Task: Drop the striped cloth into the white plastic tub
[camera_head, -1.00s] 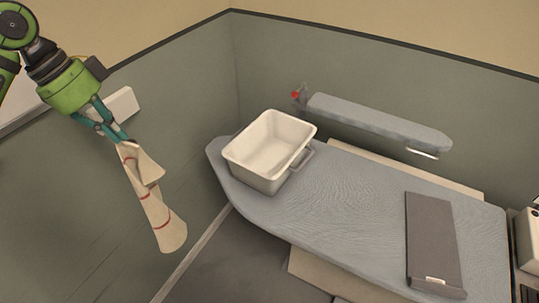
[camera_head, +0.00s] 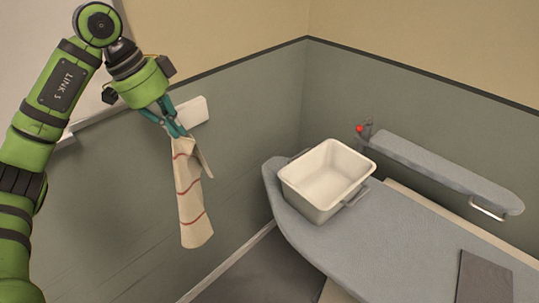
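The striped cloth (camera_head: 189,196) is cream with thin red stripes and hangs down from my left gripper (camera_head: 176,132). The teal fingers are shut on its top end, and the cloth hangs in the air to the left of the board. The white plastic tub (camera_head: 327,180) stands at the left end of the ironing board and looks empty inside. My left gripper is to the left of the tub and appears higher than it. The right gripper is not in view.
The grey ironing board (camera_head: 400,245) extends to the lower right. A narrow padded sleeve arm (camera_head: 445,172) with a red knob sits behind it. A dark grey flat panel (camera_head: 484,278) lies on the board. Grey-green walls meet in the corner behind the tub.

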